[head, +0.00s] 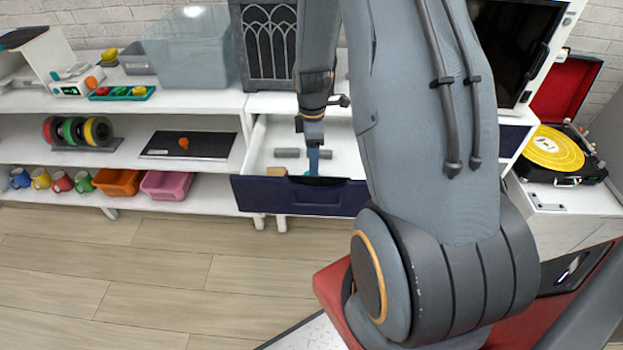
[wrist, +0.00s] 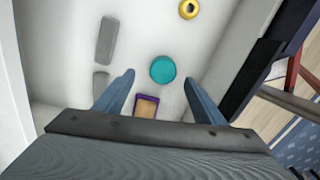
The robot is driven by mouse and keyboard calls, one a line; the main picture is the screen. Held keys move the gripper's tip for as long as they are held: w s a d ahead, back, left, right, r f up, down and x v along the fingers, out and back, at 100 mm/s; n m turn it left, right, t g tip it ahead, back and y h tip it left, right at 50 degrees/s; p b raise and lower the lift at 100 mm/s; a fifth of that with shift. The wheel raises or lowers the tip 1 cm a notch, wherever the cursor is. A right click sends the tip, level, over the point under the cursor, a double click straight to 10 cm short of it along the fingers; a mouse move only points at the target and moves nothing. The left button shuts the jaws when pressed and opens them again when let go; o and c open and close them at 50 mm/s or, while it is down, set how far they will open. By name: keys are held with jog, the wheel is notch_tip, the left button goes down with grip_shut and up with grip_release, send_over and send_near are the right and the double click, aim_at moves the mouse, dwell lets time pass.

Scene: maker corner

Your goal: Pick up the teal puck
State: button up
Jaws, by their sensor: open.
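The teal puck (wrist: 163,69) lies flat on the white floor of an open drawer (head: 268,136). In the wrist view it sits between and a little beyond my two fingertips, and nothing touches it. My gripper (wrist: 158,84) is open and empty. In the head view my gripper (head: 313,160) reaches down into the drawer near its front. The puck is mostly hidden there behind the gripper and the drawer front.
In the drawer lie a yellow ring (wrist: 189,9), a purple-rimmed tan block (wrist: 146,106) near the fingers, and grey bars (wrist: 107,38) along one side. The dark blue drawer front (head: 255,193) stands close. Shelves (head: 110,160) fill the left.

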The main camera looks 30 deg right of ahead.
jog(key=f, duration=0.3)
jog(key=f+p, duration=0.1)
jog(key=shift+s+a+f, duration=0.2)
jog(key=shift+s+f, duration=0.1)
jog(key=shift+s, duration=0.05)
jog(key=shift+w+f, duration=0.1)
jog(key=shift+f, duration=0.5)
jog(key=shift+c, duration=0.3)
jog(key=c, duration=1.2)
jog(key=shift+r, duration=0.1)
